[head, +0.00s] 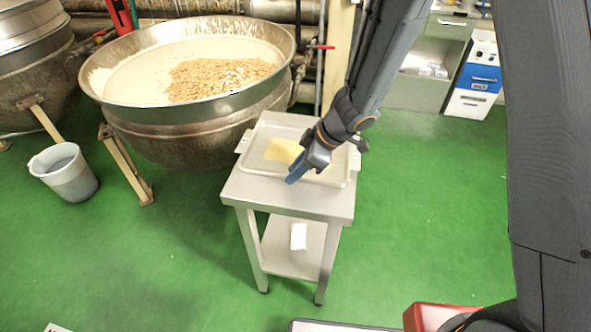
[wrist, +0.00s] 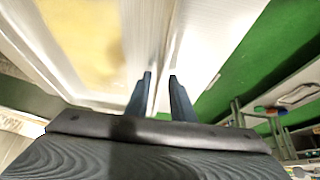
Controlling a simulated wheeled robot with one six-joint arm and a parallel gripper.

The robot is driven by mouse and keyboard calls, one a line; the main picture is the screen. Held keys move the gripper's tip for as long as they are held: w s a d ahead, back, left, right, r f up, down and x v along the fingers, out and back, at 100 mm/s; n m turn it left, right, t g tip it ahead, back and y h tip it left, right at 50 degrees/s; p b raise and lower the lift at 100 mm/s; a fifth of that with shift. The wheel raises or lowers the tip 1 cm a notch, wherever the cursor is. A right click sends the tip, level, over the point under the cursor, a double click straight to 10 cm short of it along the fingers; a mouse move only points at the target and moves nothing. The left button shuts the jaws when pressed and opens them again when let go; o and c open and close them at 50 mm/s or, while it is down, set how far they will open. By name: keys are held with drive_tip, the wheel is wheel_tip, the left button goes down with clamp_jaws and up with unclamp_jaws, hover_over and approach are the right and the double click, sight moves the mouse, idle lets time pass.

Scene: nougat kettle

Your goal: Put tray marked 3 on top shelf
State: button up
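A pale shallow tray (head: 338,176) with handles at its sides lies flat on top of a small steel stand (head: 285,197). A yellow sheet (head: 283,150) lies in it and also shows in the wrist view (wrist: 88,38). I can read no number on the tray. My gripper (head: 293,180) points down at the tray's near edge. In the wrist view its two blue fingers (wrist: 160,76) stand a small gap apart, with the tray's rim running between their tips. I cannot tell whether they press on the rim. My wrist and fingers hide part of the tray.
A large kettle (head: 130,108) with a nut mixture stands behind the stand at left, near a grey bucket (head: 66,173). A small white object (head: 298,237) lies on the stand's lower shelf. A blue-and-white unit (head: 474,85) stands at back right. Green floor is clear at right.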

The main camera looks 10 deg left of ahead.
drive_tip(key=shift+r, duration=0.1)
drive_tip(key=w+p+v, duration=0.1)
drive_tip(key=p+v, duration=0.1)
drive_tip(key=v, duration=1)
drive_tip(key=w+d+r+m+t+h, duration=0.2)
drive_tip(key=d+m+t, duration=0.1)
drive_tip(key=d+m, duration=0.3)
drive_tip(key=w+d+r+m+t+h, duration=0.2)
drive_tip(key=w+d+r+m+h, duration=0.1)
drive_tip(key=d, duration=0.6)
drive_tip(key=s+d+f+m+g, duration=0.1)
drive_tip(key=s+d+m+g, duration=0.1)
drive_tip(key=s, duration=0.6)
drive_tip(key=s+d+f+m+g+h, duration=0.1)
drive_tip(key=s+d+m, duration=0.3)
drive_tip(key=s, duration=0.5)
drive_tip(key=shift+m+g, duration=0.8)
drive_tip(key=shift+m, duration=0.3)
drive_tip(key=shift+o, duration=0.4)
